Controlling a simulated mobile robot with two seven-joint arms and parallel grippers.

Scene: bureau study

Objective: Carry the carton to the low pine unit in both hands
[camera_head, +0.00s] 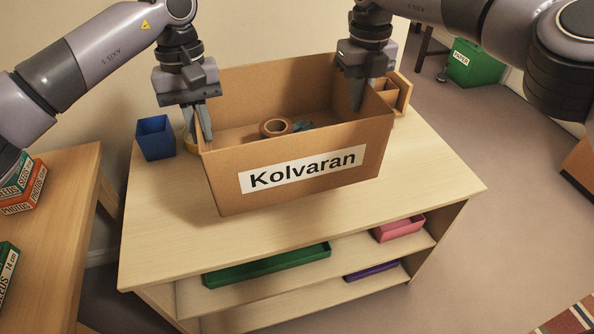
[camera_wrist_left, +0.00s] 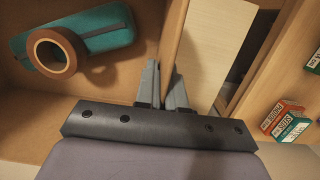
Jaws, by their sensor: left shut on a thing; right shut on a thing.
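The carton (camera_head: 297,172) is an open brown box with a white "Kolvaran" label on its front. In the head view it is over the top of the low pine unit (camera_head: 425,185); I cannot tell whether it touches the top. Inside lie a roll of brown tape (camera_head: 275,127) and a teal case (camera_wrist_left: 105,32). My left gripper (camera_head: 206,128) is shut on the carton's left wall, which also shows between the fingers in the left wrist view (camera_wrist_left: 166,85). My right gripper (camera_head: 357,97) is shut on the carton's right wall; its fingertips are partly hidden.
A blue cup (camera_head: 155,138) stands left of the carton, with a yellow item partly hidden beside it. A wooden holder (camera_head: 396,90) stands behind right. The unit's shelves hold a green tray (camera_head: 268,265) and a pink box (camera_head: 398,228). A wooden table (camera_head: 50,225) stands left.

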